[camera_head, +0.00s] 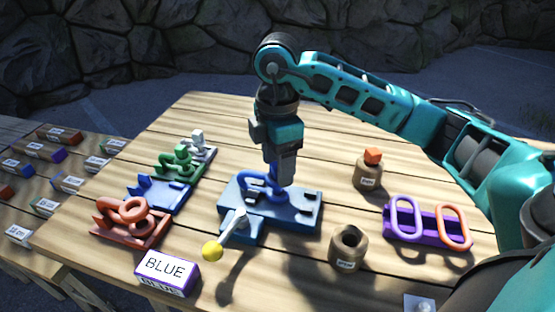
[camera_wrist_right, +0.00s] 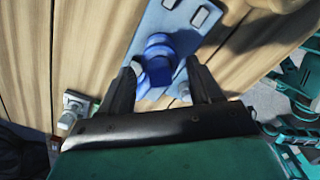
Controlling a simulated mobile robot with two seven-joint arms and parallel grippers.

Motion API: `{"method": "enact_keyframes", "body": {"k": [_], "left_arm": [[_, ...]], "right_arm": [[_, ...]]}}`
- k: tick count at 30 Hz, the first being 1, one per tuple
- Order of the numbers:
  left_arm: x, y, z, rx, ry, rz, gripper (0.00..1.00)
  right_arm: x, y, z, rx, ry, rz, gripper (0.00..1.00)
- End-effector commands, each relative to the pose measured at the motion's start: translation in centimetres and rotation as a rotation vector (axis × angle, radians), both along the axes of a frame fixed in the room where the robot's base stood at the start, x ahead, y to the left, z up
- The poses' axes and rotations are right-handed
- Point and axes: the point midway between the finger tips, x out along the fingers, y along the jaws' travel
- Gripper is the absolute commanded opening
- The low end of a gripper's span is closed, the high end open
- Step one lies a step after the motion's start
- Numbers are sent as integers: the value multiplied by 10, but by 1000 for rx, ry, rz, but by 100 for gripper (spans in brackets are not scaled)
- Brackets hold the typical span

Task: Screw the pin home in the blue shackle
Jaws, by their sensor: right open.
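The blue shackle (camera_head: 262,181) lies on a blue base plate (camera_head: 303,212) in the middle of the table. My right gripper (camera_head: 279,178) points straight down over it and partly hides it. In the right wrist view, the gripper (camera_wrist_right: 162,70) has its fingers apart on either side of a rounded blue part (camera_wrist_right: 157,58), with the plate (camera_wrist_right: 165,25) behind it. I cannot tell whether the fingers touch this part, or which part is the pin. My left gripper is in neither view.
A BLUE sign (camera_head: 167,272) stands front left. Red (camera_head: 131,216), green (camera_head: 181,164) and grey shackle pieces stand left. Two brown pots and a purple holder (camera_head: 414,231) with oval links are right.

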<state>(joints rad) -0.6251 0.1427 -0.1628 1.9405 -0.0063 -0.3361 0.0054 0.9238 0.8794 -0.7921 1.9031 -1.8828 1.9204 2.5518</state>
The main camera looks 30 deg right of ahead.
Motion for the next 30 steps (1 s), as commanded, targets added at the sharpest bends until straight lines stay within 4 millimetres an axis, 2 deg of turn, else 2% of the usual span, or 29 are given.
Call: {"method": "enact_keyframes", "body": {"k": [1,4,14,17,24,30], "left_arm": [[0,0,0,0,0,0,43],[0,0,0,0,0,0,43],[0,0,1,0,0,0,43],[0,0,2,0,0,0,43],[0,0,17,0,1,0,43],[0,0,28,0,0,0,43]], "right_arm": [[0,0,0,0,0,0,69],[0,0,0,0,0,0,77],[0,0,6,0,0,0,77],[1,0,20,1,-4,1,77],[1,-1,76,-2,-6,0,77],[1,0,111,-1,-4,-1,77]]}}
